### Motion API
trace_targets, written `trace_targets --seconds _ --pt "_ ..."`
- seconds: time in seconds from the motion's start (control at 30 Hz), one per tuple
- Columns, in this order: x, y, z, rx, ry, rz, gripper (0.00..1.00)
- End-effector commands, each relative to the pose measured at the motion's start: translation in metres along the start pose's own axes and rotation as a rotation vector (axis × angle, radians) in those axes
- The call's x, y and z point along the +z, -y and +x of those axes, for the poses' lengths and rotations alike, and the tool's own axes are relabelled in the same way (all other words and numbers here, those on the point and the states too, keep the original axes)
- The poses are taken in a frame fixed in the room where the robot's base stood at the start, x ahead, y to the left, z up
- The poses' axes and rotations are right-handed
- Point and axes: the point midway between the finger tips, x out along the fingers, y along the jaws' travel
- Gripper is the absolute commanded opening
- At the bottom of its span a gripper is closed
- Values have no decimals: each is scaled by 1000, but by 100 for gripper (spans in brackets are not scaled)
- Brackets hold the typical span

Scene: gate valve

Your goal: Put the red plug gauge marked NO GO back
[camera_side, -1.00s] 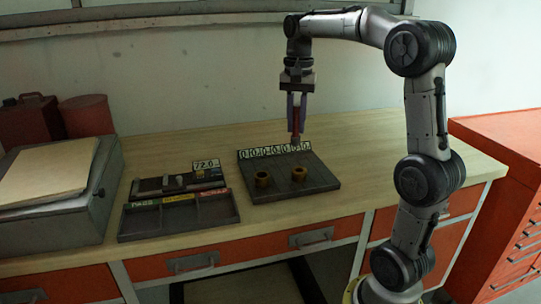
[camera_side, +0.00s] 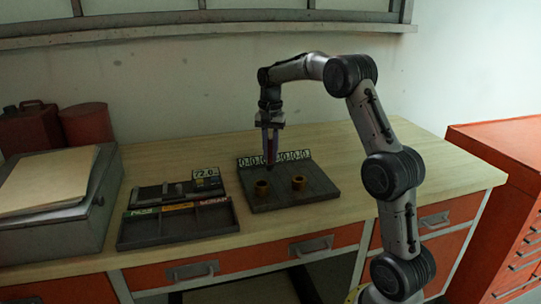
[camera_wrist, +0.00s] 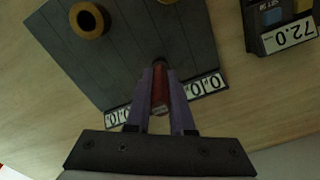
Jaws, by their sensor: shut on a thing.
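My gripper (camera_side: 270,162) is shut on the red plug gauge (camera_side: 270,150), which hangs roughly upright between the purple fingers. In the wrist view the gauge's red body (camera_wrist: 160,95) lies between the fingers, with a dark end beyond the tips. The NO GO marking cannot be read. In the side view the gripper appears over the back left part of the dark plate (camera_side: 318,188), in front of the number strip. Whether the gauge's lower end touches the plate cannot be told. A dark rack (camera_side: 150,194) with a 72.0 display (camera_side: 206,174) stands left of the plate.
Two brass rings (camera_side: 262,187) (camera_side: 298,183) stand on the plate. A tray (camera_side: 180,238) with green, yellow and red labels lies in front of the rack; its compartments look empty. A grey box (camera_side: 60,225) stands far left. The bench right of the plate is clear.

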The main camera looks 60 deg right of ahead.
Motion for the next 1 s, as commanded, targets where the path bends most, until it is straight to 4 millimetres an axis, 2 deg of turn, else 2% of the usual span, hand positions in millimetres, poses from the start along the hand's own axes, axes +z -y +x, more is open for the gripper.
trace_targets --seconds 0.1,0.5,0.53,0.67,0.7,1.0 --pt "0 0 10 -1 -1 0 0" --pt "0 0 14 0 0 0 0" --pt "0 0 14 0 0 0 25" --pt "0 0 14 0 0 0 48" --pt "0 0 14 0 0 0 51" --pt "0 0 12 -1 -1 0 51"
